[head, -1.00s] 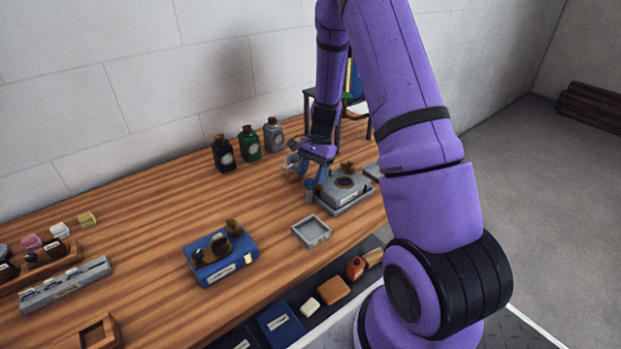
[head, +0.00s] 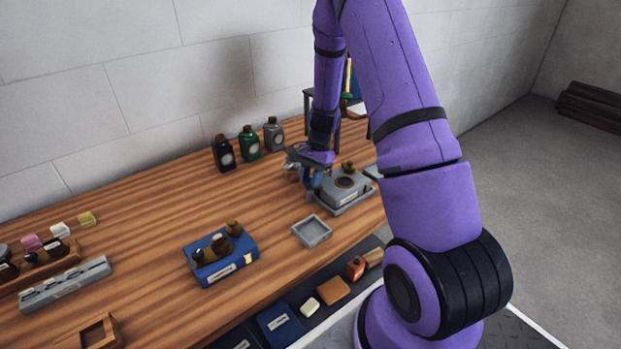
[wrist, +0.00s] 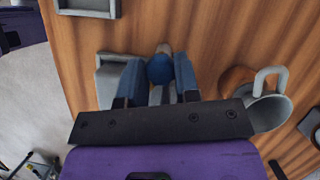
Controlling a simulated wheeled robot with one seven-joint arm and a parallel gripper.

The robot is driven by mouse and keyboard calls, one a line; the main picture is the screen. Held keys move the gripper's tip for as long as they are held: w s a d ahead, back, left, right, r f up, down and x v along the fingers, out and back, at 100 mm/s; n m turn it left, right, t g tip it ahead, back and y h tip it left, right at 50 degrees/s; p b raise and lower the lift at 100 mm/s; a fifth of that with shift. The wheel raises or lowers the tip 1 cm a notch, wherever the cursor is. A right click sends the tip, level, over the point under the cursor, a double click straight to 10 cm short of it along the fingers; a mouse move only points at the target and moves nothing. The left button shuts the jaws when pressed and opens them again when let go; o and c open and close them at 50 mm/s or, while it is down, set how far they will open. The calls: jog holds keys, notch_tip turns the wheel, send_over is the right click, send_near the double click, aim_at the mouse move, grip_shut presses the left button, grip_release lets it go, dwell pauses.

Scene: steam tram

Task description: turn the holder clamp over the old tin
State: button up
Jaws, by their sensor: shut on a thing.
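The grey holder (head: 352,199) stands on the bench toward its right end in the head view, with a dark round piece on top that may be the old tin (head: 346,182). My gripper (head: 312,184) is at the holder's left side, pointing down. In the wrist view my gripper (wrist: 160,82) has its two blue fingers either side of a round blue knob (wrist: 160,68), which seems to be part of the holder clamp. The jaws are shut on it. The rest of the clamp is hidden by the fingers and the black gripper plate.
A grey mug (wrist: 268,108) stands close to my gripper, on the right in the wrist view. An empty grey tray (head: 312,231) lies in front of the holder. Three bottles (head: 249,143) stand by the wall. A blue case (head: 221,257) is further left.

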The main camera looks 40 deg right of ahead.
jog(key=shift+w+n+g+h, duration=0.1)
jog(key=shift+n+g+h, duration=0.3)
jog(key=shift+n, duration=1)
jog(key=shift+n+g+h, duration=0.3)
jog(key=shift+n+g, duration=0.2)
jog(key=shift+n, duration=0.9)
jog(key=o, duration=0.9)
jog(key=v, duration=1)
jog(key=shift+w+d+r, duration=0.1)
jog(key=shift+w+r, duration=0.05)
jog(key=shift+r, duration=0.2)
